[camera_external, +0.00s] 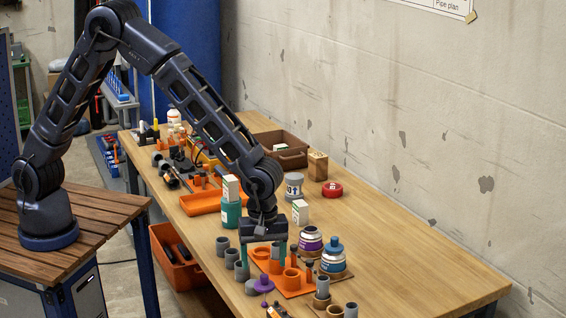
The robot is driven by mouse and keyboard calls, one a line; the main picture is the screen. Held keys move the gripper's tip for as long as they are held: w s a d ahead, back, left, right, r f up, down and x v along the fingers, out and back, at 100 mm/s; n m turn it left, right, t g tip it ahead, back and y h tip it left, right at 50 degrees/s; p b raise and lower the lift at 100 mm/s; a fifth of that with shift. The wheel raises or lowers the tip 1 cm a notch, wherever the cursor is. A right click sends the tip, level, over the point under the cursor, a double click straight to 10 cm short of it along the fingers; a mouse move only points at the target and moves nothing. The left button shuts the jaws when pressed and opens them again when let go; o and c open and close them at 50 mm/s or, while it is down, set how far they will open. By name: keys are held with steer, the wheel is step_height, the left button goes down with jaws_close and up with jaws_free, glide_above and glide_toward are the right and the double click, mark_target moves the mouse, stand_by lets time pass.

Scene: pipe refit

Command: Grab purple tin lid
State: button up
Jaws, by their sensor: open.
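The purple tin lid (264,285) has a small knob on top and sits near the front of the workbench, beside a grey pipe piece. A tin with a purple label (311,243) stands to its right and farther back; its top looks open. My gripper (264,262) points down above the orange fitting tray (296,292), behind the lid in the picture. Its teal fingers are spread apart with nothing visible held between them. The gripper appears apart from the lid; its exact height is hard to tell.
A blue-lidded tin (333,257) stands beside the purple-labelled one. Several grey pipe pieces (222,246) line the left edge. The bench's right side (430,262) is clear.

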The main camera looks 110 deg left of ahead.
mark_target(265, 276)
steer(key=shift+w+f, duration=0.1)
steer(key=shift+f, duration=2.95)
steer(key=c, duration=1.1)
